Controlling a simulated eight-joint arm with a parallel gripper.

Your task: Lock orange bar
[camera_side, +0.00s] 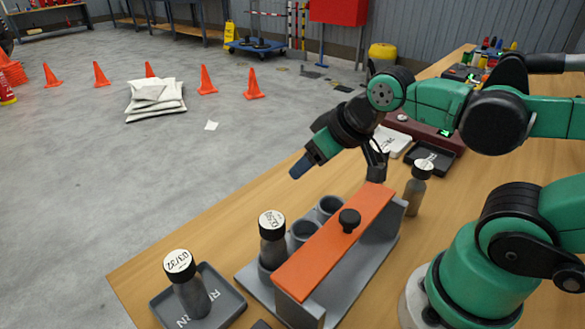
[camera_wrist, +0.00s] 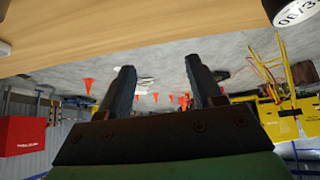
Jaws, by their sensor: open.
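The orange bar (camera_side: 325,248) lies lengthwise along the grey rack (camera_side: 355,268), with a black knob (camera_side: 349,219) on top near its middle. Open round holes show beside it on the left, and a vial with a white-topped black cap (camera_side: 272,240) stands in the nearest one.
A grey tray (camera_side: 232,302) at the front left holds another vial (camera_side: 190,285). A vial (camera_side: 418,190) stands on the table beyond the rack. A dark tray (camera_side: 430,158) and a white item (camera_side: 392,142) lie farther back. A vial cap (camera_wrist: 292,12) shows in the wrist view.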

